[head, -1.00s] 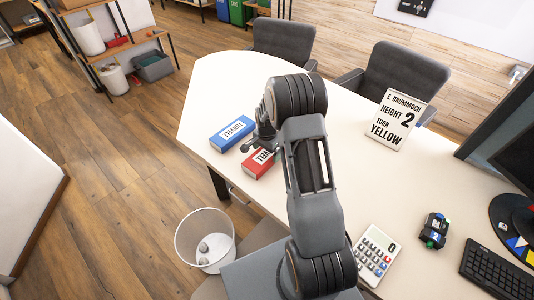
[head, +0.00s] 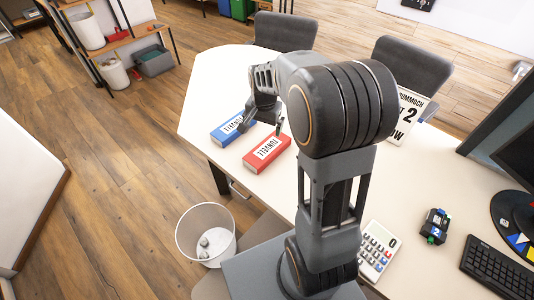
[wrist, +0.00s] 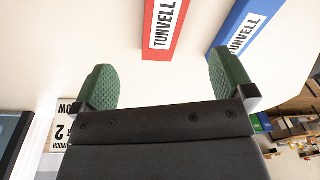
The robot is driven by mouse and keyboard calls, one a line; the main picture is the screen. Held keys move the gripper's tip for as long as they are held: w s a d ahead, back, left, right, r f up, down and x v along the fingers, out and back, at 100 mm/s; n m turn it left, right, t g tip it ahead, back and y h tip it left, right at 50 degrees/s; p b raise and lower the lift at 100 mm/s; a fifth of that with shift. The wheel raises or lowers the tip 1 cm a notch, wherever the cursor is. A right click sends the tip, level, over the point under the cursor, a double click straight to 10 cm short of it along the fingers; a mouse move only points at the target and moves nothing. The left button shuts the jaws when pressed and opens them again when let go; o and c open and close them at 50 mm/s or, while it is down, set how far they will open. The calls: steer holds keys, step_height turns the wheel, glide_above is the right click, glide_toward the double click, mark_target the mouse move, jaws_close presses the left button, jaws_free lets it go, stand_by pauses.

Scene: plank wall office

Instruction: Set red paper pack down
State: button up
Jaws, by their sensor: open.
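The red paper pack (head: 267,153) lies flat on the white desk, its white label reading TUNVELL. It also shows at the top of the wrist view (wrist: 164,28). A blue paper pack (head: 229,130) lies beside it, to the left and a little farther back, and shows in the wrist view (wrist: 243,28). My gripper (head: 262,128) is above the desk by the two packs, partly hidden by my arm. In the wrist view my gripper's green pads (wrist: 166,82) stand wide apart with nothing between them. The red pack is beyond the fingertips, apart from them.
A white sign (head: 410,112) stands on the desk, partly behind my arm. A calculator (head: 377,250), a small dark gadget (head: 435,226), a keyboard (head: 497,268) and a monitor are to the right. A waste bin (head: 206,234) stands on the floor in front.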

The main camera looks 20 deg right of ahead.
steer(key=s+a+r+n+t, duration=0.1)
steer(key=s+a+n, duration=0.1)
steer(key=s, duration=0.3)
steer(key=s+a+r+n, duration=0.2)
steer(key=s+n, duration=0.2)
steer(key=s, duration=0.2)
steer(key=s+a+r+n+t, duration=0.1)
steer(key=s+a+r+n, duration=0.1)
steer(key=s, duration=0.3)
steer(key=shift+s+a+r+n+t, duration=0.15)
steer(key=shift+s+r+n+t, duration=0.15)
steer(key=shift+n, duration=0.4)
